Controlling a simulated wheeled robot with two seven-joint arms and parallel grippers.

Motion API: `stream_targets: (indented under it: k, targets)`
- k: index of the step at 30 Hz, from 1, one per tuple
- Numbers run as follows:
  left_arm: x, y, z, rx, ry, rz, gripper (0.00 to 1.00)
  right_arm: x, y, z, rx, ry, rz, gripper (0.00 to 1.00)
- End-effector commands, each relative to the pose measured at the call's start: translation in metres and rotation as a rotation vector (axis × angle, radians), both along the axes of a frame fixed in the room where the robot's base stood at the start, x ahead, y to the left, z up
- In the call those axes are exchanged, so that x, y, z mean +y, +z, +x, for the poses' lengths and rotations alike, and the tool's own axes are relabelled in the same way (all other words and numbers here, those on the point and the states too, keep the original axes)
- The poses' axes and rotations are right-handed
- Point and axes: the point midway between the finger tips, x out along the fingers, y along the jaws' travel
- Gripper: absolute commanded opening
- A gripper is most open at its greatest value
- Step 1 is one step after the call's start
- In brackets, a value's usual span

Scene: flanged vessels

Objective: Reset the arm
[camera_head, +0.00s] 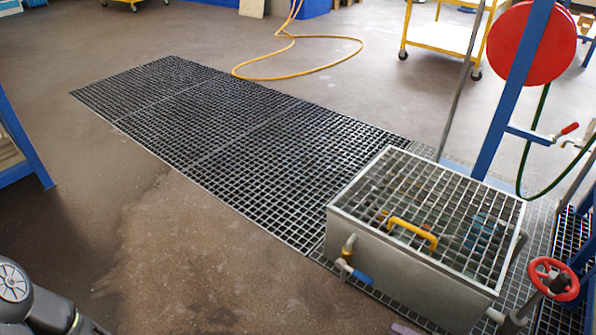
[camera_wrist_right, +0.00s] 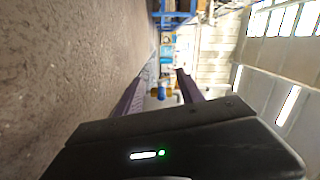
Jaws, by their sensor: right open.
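My right gripper (camera_wrist_right: 161,78) shows in the right wrist view, with its two purple fingers spread apart. Between and beyond the fingers I see a blurred blue and yellow thing and a pale pipe-like shape, apart from a clear grip. In the head view only a small purple tip of the right gripper (camera_head: 405,329) shows at the bottom edge, in front of the metal box. My left arm's dark link (camera_head: 30,300) enters at the lower left of the head view. The left gripper is out of sight.
A metal box with a grid lid (camera_head: 400,262) and yellow handle (camera_head: 413,233) stands at the right, near a red valve wheel (camera_head: 553,278) and blue frame (camera_head: 510,95). Floor grating (camera_head: 230,140) runs behind it. A yellow hose (camera_head: 290,75) lies beyond. Floor at centre-left is clear.

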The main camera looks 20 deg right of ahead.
Motion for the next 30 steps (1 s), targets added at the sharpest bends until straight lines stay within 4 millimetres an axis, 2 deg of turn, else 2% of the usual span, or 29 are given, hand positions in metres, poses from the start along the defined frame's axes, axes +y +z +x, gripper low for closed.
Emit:
stream_targets:
  k: [7, 11, 14, 17, 18, 20, 21, 24, 27, 30]
  targets:
    - [0.0, 0.002, 0.0, 0.0, 0.0, 0.0, 0.52, 0.043, -0.001, 0.029, 0.087, 0.112, 0.005, 0.45]
    - [0.0, 0.003, 0.0, 0.0, -0.001, 0.0, 0.52, 0.081, -0.002, 0.047, 0.161, 0.201, -0.001, 0.45]
    - [0.0, 0.005, -0.001, 0.0, -0.001, 0.001, 0.52, 0.12, -0.002, 0.059, 0.236, 0.286, -0.016, 0.45]
    - [0.0, 0.007, -0.001, 0.001, -0.001, 0.001, 0.52, 0.17, -0.003, 0.067, 0.337, 0.388, -0.054, 0.45]
    - [0.0, 0.009, -0.001, 0.001, -0.001, 0.001, 0.52, 0.194, -0.003, 0.067, 0.385, 0.435, -0.081, 0.45]
    - [-0.001, 0.011, -0.002, 0.001, -0.001, 0.002, 0.52, 0.231, -0.003, 0.062, 0.469, 0.505, -0.135, 0.45]
    - [-0.001, 0.012, -0.002, 0.001, -0.001, 0.002, 0.52, 0.255, -0.004, 0.056, 0.528, 0.547, -0.184, 0.45]
    - [-0.001, 0.015, -0.002, 0.001, -0.001, 0.003, 0.52, 0.302, -0.005, 0.03, 0.662, 0.621, -0.336, 0.45]
    - [-0.001, 0.018, -0.003, 0.002, -0.002, 0.003, 0.52, 0.326, -0.003, 0.002, 0.755, 0.638, -0.504, 0.45]
    - [-0.001, 0.021, -0.004, 0.002, -0.002, 0.004, 0.52, 0.332, 0.003, -0.018, 0.799, 0.608, -0.65, 0.45]
